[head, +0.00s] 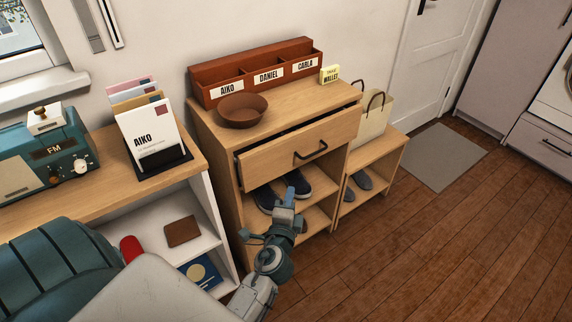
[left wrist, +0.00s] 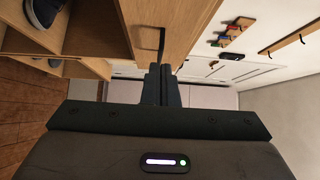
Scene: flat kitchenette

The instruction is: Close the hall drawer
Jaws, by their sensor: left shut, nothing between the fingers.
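The hall drawer (head: 272,160) is in the wooden cabinet under its top. It stands partly open, its front pulled out, with a dark gap behind its upper edge. Its black bar handle (head: 311,150) is at the middle of the front. My left gripper (head: 290,194) is shut and empty, below and in front of the drawer in the head view. In the left wrist view the shut fingers (left wrist: 161,78) point toward the drawer front (left wrist: 188,20), close to the handle (left wrist: 149,40). I cannot tell whether they touch. My right gripper is not in view.
On the cabinet top stand a brown bowl (head: 243,108), a name-labelled organizer (head: 256,72) and a yellow note (head: 329,75). Dark shoes (head: 266,198) sit on the shelf below. A low bench (head: 386,157) with a bag adjoins at right. The wooden floor (head: 440,240) is free.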

